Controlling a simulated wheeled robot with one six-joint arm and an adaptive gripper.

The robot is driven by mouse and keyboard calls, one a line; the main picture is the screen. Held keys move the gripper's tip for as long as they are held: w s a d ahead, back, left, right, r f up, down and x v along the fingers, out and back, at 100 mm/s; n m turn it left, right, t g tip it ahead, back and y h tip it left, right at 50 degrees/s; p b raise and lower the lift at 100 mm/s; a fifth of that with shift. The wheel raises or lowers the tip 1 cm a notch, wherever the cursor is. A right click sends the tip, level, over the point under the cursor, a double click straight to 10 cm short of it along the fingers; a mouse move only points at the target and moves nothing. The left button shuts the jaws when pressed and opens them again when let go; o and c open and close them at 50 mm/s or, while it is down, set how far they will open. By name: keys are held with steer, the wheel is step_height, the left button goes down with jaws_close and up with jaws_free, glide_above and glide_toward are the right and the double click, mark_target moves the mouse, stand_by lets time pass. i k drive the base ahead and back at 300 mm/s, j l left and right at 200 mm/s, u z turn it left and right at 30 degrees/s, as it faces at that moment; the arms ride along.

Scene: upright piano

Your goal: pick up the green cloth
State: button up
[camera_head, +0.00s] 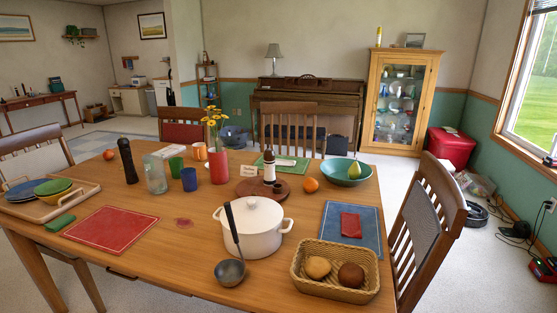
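A small folded green cloth (60,222) lies on the wooden dining table (150,250) near its left edge. It is next to the front corner of a wooden tray (30,210) and left of a red placemat (111,229). It looks flat and nothing covers it. My gripper is not in view.
The tray holds plates and a green bowl (53,187). A white pot (262,240) with a ladle (230,272), a bread basket (310,284) and a red cloth (350,224) on a blue placemat (338,238) are to the right. Chairs stand around the table, including one at left (30,142).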

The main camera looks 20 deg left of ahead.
mark_target(57, 225)
steer(key=j, duration=2.1)
steer(key=k+j, duration=0.15)
steer(key=j, duration=4)
steer(key=k, duration=0.05)
